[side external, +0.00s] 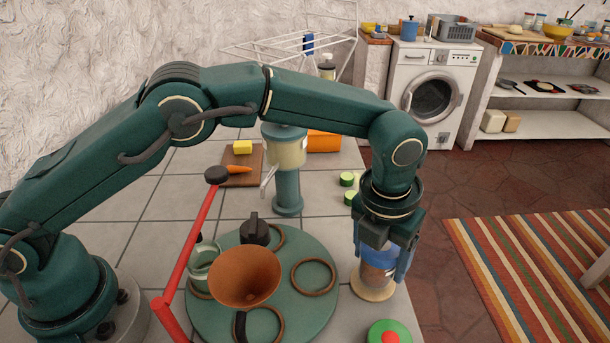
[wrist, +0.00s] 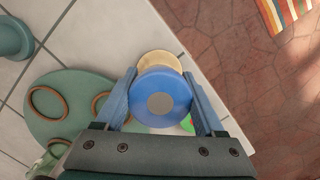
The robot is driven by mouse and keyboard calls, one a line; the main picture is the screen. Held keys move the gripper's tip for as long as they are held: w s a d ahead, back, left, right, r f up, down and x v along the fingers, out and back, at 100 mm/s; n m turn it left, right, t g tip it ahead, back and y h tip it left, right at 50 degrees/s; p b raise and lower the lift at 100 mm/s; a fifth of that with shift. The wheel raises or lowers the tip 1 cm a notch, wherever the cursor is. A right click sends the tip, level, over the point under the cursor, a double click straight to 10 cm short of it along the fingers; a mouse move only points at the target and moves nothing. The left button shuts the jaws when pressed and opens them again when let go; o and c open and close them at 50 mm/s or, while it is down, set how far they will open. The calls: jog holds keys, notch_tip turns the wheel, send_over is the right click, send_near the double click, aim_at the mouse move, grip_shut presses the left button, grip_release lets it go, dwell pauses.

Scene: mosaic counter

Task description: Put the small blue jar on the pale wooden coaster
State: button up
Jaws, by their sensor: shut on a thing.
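My gripper (side external: 382,262) is shut on the small blue jar (side external: 377,272), with a blue finger on each side of it. In the wrist view, the jar's round blue lid with a grey centre (wrist: 160,104) sits between the fingers (wrist: 160,78). The pale wooden coaster (side external: 372,292) lies on the counter directly below the jar in the side view. The coaster (wrist: 158,58) shows past the lid's far edge in the wrist view. The jar looks upright. Its base is at or just above the coaster; I cannot tell whether they touch.
A green round mat (side external: 318,316) with brown rings, a copper-coloured funnel (side external: 244,276) and a glass jar (side external: 201,262) lies left of the coaster. A red bar (side external: 190,248) rises there. A green disc with a red centre (side external: 389,333) is in front. The counter edge is close on the right.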

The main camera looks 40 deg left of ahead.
jog(key=shift+f, duration=0.45)
jog(key=o, duration=1.5)
jog(key=shift+f, duration=0.15)
jog(key=shift+o, duration=0.2)
